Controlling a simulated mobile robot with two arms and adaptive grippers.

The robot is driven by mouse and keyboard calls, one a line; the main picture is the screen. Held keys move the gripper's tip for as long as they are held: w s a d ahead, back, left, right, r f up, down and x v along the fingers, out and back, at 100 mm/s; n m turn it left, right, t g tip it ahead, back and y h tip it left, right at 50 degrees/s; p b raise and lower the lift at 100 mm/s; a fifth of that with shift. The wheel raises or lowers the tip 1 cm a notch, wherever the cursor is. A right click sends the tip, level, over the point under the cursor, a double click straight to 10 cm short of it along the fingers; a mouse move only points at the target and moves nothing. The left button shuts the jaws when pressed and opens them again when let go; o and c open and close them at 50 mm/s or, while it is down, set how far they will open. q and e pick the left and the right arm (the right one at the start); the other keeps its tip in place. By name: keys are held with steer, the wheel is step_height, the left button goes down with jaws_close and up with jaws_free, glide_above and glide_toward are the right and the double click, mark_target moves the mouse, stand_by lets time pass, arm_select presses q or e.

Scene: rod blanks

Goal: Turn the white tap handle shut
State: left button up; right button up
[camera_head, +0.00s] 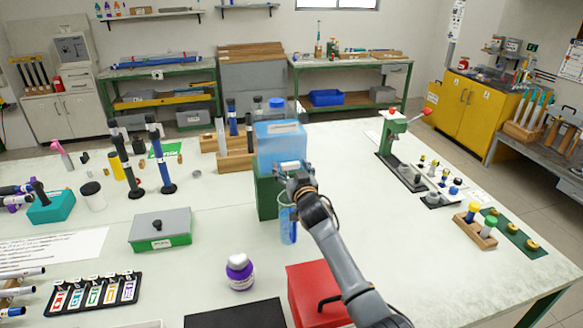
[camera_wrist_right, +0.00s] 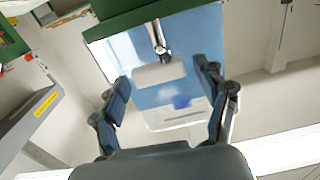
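The white tap handle (camera_wrist_right: 158,75) is a small rounded bar on a metal tap at the front of a blue tank (camera_head: 281,140). The tank stands on a green stand (camera_head: 267,198). In the right wrist view, my right gripper (camera_wrist_right: 163,76) is open, with one finger on each side of the handle and gaps visible. In the head view, my right gripper (camera_head: 290,172) is at the tank's front and hides most of the tap. A clear cylinder with blue liquid (camera_head: 288,226) stands below the tap. My left gripper is not in view.
A red box (camera_head: 312,290) with a dark handle lies below my right forearm. The bench right of my arm is clear up to the green press (camera_head: 391,135).

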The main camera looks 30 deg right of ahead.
steer(key=shift+s, duration=0.1)
steer(key=v, duration=1.2)
steer(key=shift+r, duration=0.15)
stand_by(0.3)
